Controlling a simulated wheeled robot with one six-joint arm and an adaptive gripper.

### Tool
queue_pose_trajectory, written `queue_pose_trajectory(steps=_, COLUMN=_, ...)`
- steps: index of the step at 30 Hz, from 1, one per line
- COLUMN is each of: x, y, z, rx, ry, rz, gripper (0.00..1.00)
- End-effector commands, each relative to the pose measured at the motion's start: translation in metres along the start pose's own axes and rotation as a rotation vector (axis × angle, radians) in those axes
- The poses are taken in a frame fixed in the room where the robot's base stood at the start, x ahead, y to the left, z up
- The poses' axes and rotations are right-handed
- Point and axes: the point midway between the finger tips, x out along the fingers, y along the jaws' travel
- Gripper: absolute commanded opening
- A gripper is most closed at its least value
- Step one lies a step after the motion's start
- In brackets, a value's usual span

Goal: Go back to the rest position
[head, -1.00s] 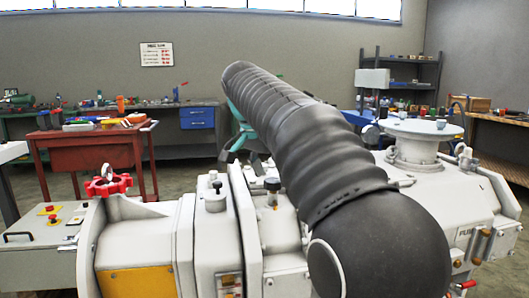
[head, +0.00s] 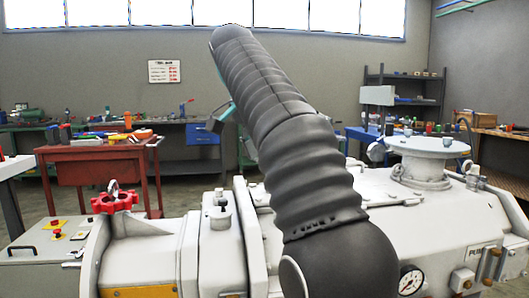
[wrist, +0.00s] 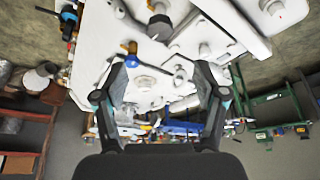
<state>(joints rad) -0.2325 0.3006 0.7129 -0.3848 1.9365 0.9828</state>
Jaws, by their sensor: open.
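My dark ribbed arm rises across the middle of the head view. My gripper shows only as a teal bit (head: 222,117) behind the arm there. In the wrist view my gripper (wrist: 162,67) is open, its two fingers spread with nothing held between them. The white vacuum pump machine (head: 380,195) fills the lower part of the head view, partly hidden behind my arm. Its white body also shows beyond the fingers in the wrist view (wrist: 95,40).
A red handwheel (head: 115,200) and a pressure gauge (head: 411,281) are on the machine. A red tool cart (head: 100,170) stands behind at left. A dark shelf (head: 405,95) and a workbench (head: 500,145) stand at right.

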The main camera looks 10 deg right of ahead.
Motion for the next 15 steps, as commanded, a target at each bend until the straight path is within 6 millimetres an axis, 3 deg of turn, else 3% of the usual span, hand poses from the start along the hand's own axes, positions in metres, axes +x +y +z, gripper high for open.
queue_pose_trajectory(steps=8, x=0.000, y=0.002, z=0.000, rx=-0.006, ry=0.000, rz=-0.002, gripper=0.71)
queue_pose_trajectory(steps=15, x=0.009, y=0.028, z=0.007, rx=-0.137, ry=-0.003, rz=-0.044, gripper=0.71)
